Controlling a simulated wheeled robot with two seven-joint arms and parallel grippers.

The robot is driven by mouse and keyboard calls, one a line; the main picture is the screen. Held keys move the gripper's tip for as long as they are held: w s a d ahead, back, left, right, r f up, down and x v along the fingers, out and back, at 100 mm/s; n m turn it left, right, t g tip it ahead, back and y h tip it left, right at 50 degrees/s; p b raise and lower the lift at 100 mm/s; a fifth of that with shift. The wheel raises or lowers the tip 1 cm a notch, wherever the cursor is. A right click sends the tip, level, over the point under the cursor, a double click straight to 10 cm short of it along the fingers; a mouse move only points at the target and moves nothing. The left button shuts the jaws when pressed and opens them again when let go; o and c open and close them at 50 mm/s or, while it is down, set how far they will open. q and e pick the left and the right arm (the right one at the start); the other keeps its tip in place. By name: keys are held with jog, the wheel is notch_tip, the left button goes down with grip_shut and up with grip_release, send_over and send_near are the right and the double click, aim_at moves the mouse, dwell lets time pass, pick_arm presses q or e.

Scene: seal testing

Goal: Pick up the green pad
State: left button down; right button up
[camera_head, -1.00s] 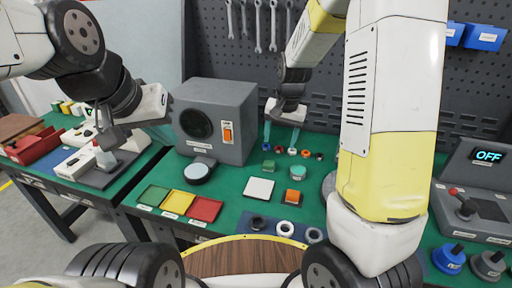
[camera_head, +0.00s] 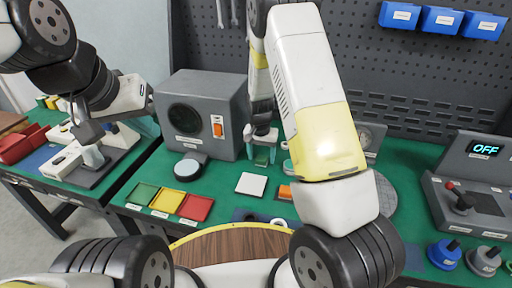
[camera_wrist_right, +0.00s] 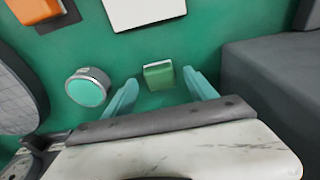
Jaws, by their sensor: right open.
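The green pad (camera_wrist_right: 158,75) is a small green block lying flat on the green bench mat. A gap shows on each side. In the head view the green pad (camera_head: 262,161) is small and partly hidden by my right gripper (camera_head: 261,153), which is open, points down and is just above it. My left gripper (camera_head: 147,126) hangs at the left above the side table. Its fingers are too small to judge.
A round teal-topped piece (camera_wrist_right: 87,88) stands left of the pad in the wrist view. A grey speaker box (camera_head: 205,112) stands close beside the right gripper. A white square (camera_head: 251,184) and an orange block (camera_head: 286,192) lie nearer. Green, yellow and red trays (camera_head: 195,208) are front left.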

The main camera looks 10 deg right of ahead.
aim_at(262, 158)
jog(key=shift+f, duration=0.25)
grip_shut()
jog(key=shift+r, duration=0.15)
jog(key=shift+r, duration=0.65)
jog(key=shift+s+a+r, duration=0.1)
jog(key=shift+s+r, duration=0.1)
jog(key=shift+r, duration=0.95)
jog(key=s+a, duration=0.1)
jog(key=s, duration=0.4)
jog(key=s+a, duration=0.1)
jog(key=s, duration=0.4)
jog(key=s+a+r, duration=0.1)
jog(key=s, duration=0.4)
jog(key=shift+s+r, duration=0.1)
jog(key=shift+s, duration=0.05)
